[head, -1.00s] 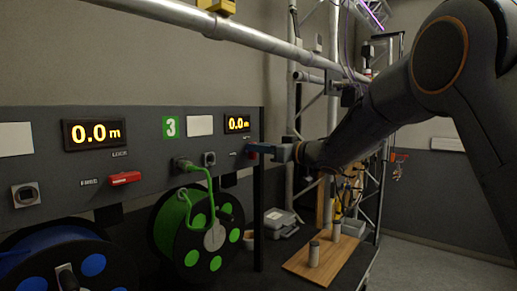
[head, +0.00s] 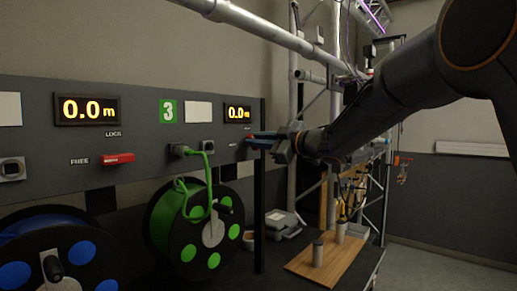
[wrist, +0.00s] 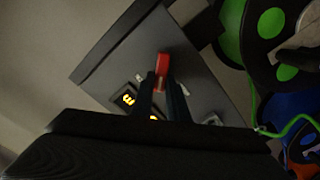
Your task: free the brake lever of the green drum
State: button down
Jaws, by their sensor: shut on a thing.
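The green drum (head: 165,222) is a black reel with green spots below the panel, its green cable (head: 208,175) running up to a socket. Its red brake lever (wrist: 162,64) is on the panel's right end, between my finger tips. My gripper (wrist: 161,88) is shut on this lever. In the head view my gripper (head: 264,140) reaches the panel from the right and covers most of the lever. Small labels sit above and left of it; the lever's exact angle is hard to tell.
Another red lever (head: 118,158) lies level between FREE and LOCK labels, above the blue drum (head: 52,255). Displays (head: 87,109) read 0.0 m. A truss pipe (head: 250,38) runs overhead. A wooden board (head: 330,262) with grey cylinders stands right of the panel.

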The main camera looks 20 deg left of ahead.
jog(key=n+b, duration=0.1)
jog(key=n, duration=0.1)
jog(key=n+b, duration=0.1)
jog(key=b, duration=0.1)
jog(key=f+n+b, duration=0.1)
jog(key=n+b, duration=0.1)
jog(key=shift+s+a+f+n, duration=0.1)
jog(key=shift+s+a+n, duration=0.05)
jog(key=shift+s+n, duration=0.15)
jog(key=n+b, duration=0.4)
jog(key=shift+f, duration=0.2)
jog(key=shift+n+b, duration=0.3)
jog(key=shift+b, duration=0.05)
jog(key=c, duration=1.7)
grip_release()
jog(key=shift+s, duration=0.1)
jog(key=b+v, duration=0.1)
jog(key=v, duration=0.6)
jog(key=shift+s+d, duration=0.15)
jog(key=shift+d, duration=0.2)
